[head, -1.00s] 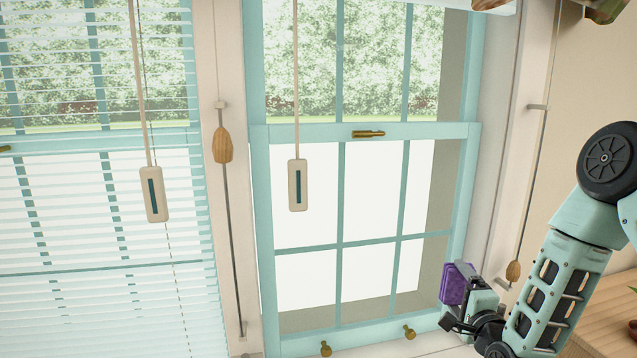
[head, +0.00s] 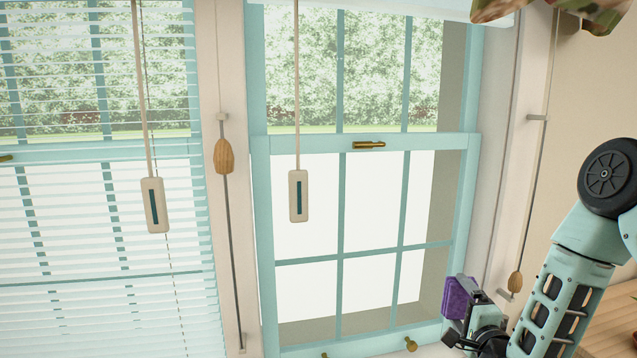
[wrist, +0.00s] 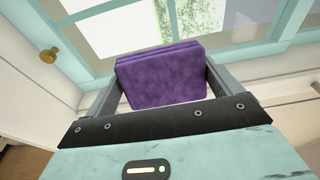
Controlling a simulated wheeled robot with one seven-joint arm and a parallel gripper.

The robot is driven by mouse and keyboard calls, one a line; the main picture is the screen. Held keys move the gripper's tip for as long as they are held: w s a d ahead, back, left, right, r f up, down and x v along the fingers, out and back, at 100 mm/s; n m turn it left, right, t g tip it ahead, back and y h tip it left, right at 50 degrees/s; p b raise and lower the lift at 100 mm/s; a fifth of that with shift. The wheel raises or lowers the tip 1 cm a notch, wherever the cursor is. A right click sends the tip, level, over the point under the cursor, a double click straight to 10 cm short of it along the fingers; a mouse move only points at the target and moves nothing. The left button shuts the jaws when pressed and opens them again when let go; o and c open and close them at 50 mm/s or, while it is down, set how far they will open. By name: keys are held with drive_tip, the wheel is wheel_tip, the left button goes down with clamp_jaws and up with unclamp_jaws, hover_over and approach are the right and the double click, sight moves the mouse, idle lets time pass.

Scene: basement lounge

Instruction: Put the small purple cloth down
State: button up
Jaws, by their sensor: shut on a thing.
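The small purple cloth (wrist: 165,78) is a folded, thick-looking block between the two fingers of my gripper (wrist: 163,85) in the wrist view. The fingers are shut on its left and right sides. In the head view the purple cloth (head: 457,300) shows at the lower right, in front of the window's lower right corner. My gripper (head: 468,312) holds it up there, partly hidden by my own arm. No surface touching the cloth can be made out.
A teal-framed window (head: 365,143) fills the middle, with brass knobs (head: 411,344) low on its frame. Blinds (head: 100,240) cover the left window. Cords with pulls (head: 298,196) hang in front. A wooden surface (head: 602,318) lies at the lower right.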

drive_tip(key=s+f, duration=1.5)
drive_tip(key=f, duration=0.1)
drive_tip(key=shift+s, duration=0.3)
drive_tip(key=shift+a+f, duration=0.1)
